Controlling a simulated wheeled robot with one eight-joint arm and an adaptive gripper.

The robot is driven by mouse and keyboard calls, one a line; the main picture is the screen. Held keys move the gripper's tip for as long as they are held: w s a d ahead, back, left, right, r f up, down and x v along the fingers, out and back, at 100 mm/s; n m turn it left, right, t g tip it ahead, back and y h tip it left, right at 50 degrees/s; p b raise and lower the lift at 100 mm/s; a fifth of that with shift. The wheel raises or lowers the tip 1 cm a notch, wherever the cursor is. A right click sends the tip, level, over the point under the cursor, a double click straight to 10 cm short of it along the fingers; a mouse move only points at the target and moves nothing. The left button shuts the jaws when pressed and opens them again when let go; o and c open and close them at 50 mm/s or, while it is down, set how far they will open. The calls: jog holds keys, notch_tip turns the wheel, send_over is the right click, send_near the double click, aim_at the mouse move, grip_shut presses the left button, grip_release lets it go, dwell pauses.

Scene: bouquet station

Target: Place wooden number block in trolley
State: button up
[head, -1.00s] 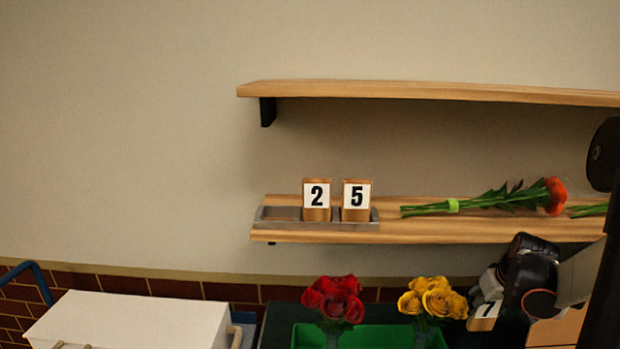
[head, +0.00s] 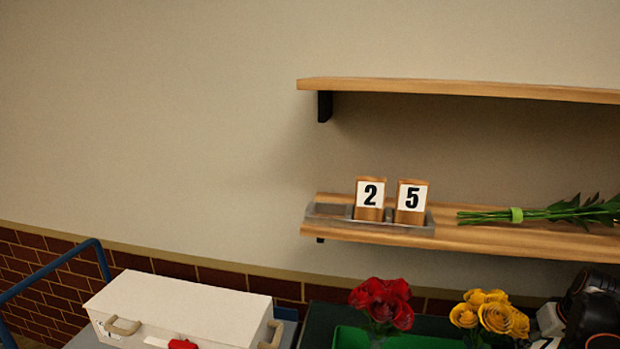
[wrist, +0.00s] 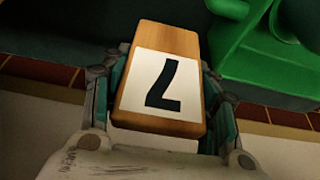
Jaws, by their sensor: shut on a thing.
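A wooden block with a white face and a black 7 (wrist: 163,82) is gripped between the fingers of my gripper (wrist: 165,100) in the wrist view. In the head view my gripper (head: 550,322) is at the lower right edge, partly cut off, beside the yellow roses; the block is hardly visible there. The trolley (head: 85,338), with a blue handle rail (head: 62,262), stands at the lower left. A white case (head: 180,308) with beige handles and a red latch rests on it.
A shelf (head: 470,238) holds a grey tray (head: 325,211) with blocks 2 (head: 369,198) and 5 (head: 411,202), its left slot empty. Green-stemmed flowers (head: 560,212) lie to the right. Red roses (head: 382,305) and yellow roses (head: 490,313) stand by a green tray (head: 350,338).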

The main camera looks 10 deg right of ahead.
jog(key=shift+r, duration=0.1)
notch_tip(320, 180, up, 7)
jog(key=p, duration=0.5)
notch_tip(320, 180, down, 7)
jog(key=b, duration=0.5)
